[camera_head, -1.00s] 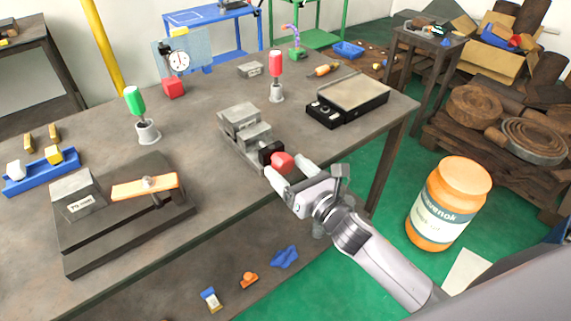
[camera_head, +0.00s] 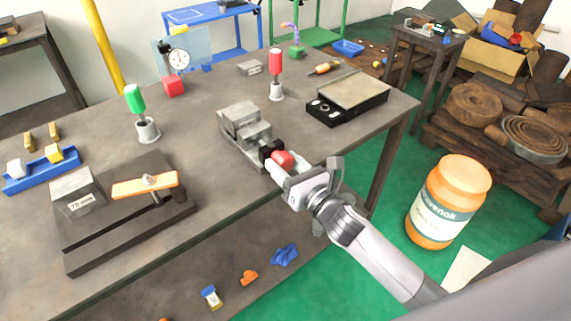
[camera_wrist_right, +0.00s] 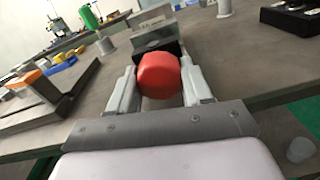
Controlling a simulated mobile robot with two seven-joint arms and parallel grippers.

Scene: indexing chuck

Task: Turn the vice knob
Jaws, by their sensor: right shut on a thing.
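The grey metal vice (camera_head: 240,124) sits on the workbench near its front edge. Its red knob (camera_head: 282,159) sticks out from a black block at the vice's front end. My right gripper (camera_head: 286,163) is shut on the red knob, with one finger on each side. In the right wrist view the knob (camera_wrist_right: 158,76) sits between the two pale fingers, in front of the black block. My left gripper is not in view.
On the workbench (camera_head: 205,178), a black device with a pale top (camera_head: 350,92) stands right of the vice. A red-handled tool in a holder (camera_head: 276,75) stands behind it. A dark fixture with an orange bar (camera_head: 145,186) lies to the left.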

